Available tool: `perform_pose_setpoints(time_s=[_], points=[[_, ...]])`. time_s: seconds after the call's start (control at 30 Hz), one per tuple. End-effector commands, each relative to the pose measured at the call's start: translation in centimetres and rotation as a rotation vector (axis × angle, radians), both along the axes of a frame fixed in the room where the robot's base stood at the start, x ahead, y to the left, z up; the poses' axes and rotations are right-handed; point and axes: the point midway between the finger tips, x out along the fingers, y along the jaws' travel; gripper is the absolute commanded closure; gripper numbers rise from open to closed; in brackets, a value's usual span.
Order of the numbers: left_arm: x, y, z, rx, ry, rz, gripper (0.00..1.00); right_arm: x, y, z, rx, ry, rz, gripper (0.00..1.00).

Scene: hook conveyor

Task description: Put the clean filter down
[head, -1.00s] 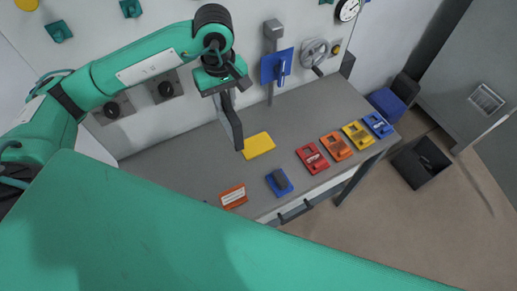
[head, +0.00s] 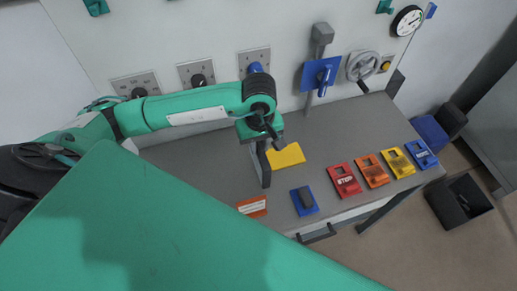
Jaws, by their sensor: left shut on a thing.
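My left gripper (head: 265,141) is shut on a thin dark grey panel, which I take to be the clean filter (head: 264,168). The filter hangs upright and edge-on below the gripper, over the grey table (head: 200,165). Its lower end is just left of a yellow pad (head: 288,155) and partly in front of it. I cannot tell whether the filter touches the table. My right gripper is not in view.
An orange label block (head: 252,206) and a blue block with a dark top (head: 304,200) lie near the front edge. Red (head: 344,180), orange (head: 372,171), yellow (head: 397,162) and blue (head: 421,154) blocks line the right. The table's left part is clear.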

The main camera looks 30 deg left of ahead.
Motion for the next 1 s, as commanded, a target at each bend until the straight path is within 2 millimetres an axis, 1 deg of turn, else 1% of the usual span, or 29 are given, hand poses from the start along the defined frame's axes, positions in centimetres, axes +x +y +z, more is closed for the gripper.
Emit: perform_pose_setpoints(time_s=[0.03,0.1,0.17,0.4,0.6,0.63,0.73,1.0], points=[[-0.3,-0.2,-1.2,0.0,0.004,-0.003,1.0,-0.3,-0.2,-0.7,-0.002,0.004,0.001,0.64],[-0.7,-0.5,-2.4,0.0,0.004,-0.007,1.0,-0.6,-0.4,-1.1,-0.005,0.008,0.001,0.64],[-0.9,-0.6,-3.1,-0.001,0.004,-0.009,1.0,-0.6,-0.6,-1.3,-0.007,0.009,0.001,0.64],[-0.9,-0.7,-3.1,0.0,0.001,-0.009,1.0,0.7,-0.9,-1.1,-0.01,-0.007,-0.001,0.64],[-0.9,-0.7,-3.5,0.0,0.001,-0.009,1.0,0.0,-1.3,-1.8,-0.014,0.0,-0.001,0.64],[-0.9,-0.7,-3.5,0.0,0.001,-0.009,0.77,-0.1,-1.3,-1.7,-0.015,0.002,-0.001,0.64],[-0.9,-0.7,-3.4,0.0,0.001,-0.009,0.57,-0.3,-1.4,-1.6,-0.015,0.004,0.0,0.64],[-0.9,-0.7,-3.3,0.0,0.001,-0.009,0.57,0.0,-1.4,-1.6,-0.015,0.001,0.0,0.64]])
